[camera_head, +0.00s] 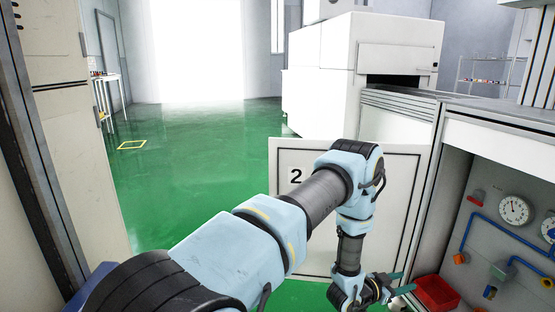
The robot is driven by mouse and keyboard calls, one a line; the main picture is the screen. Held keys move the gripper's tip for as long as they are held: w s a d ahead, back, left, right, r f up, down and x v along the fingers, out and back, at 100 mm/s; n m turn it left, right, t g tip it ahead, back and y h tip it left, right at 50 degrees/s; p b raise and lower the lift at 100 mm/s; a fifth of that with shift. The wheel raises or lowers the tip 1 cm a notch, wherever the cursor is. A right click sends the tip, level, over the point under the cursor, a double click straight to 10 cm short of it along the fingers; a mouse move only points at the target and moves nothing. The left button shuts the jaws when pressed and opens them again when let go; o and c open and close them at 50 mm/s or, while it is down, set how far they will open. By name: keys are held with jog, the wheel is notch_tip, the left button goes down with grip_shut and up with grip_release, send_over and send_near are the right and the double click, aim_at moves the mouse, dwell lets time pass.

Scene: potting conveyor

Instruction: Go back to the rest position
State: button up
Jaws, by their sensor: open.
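My arm, light blue and dark grey, reaches from the bottom left to the lower middle of the head view and bends down at its far end. My gripper (392,288) is low, right of the middle, near the bottom edge. Its two greenish fingers point to the right and stand apart, with nothing seen between them. The fingertips are close to a red bin (436,292) in the picture; I cannot tell whether they touch it.
A white panel marked 2 (296,176) stands behind my arm. A bench with gauges (514,210) and blue pipes is at right. A large white machine (320,70) stands behind. A pale cabinet (70,130) is at left. The green floor (190,170) between is clear.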

jog(key=w+a+r+n+t+y, duration=0.25)
jog(key=w+a+r+y, duration=0.25)
jog(key=w+a+r, duration=0.4)
jog(key=w+a+r+n+g+y, duration=0.15)
jog(key=a+r+n+y, duration=0.35)
jog(key=a, duration=0.7)
jog(key=s+a+r+n+g+y, duration=0.1)
jog(key=s+a+r, duration=0.25)
jog(key=a, duration=0.25)
jog(key=s+a+r+g+y, duration=0.1)
jog(key=s+a+r+y, duration=0.1)
jog(key=a+r, duration=0.35)
jog(key=s+a+r+n+g+y, duration=0.1)
jog(key=s+a+r+n+g, duration=0.25)
jog(key=s+a, duration=0.95)
notch_tip(320, 180, up, 31)
jog(key=s+d+p, duration=0.1)
jog(key=s+p, duration=0.1)
jog(key=p, duration=2.8)
jog(key=shift+d+n, duration=0.3)
jog(key=shift+d, duration=0.1)
jog(key=shift+d, duration=0.1)
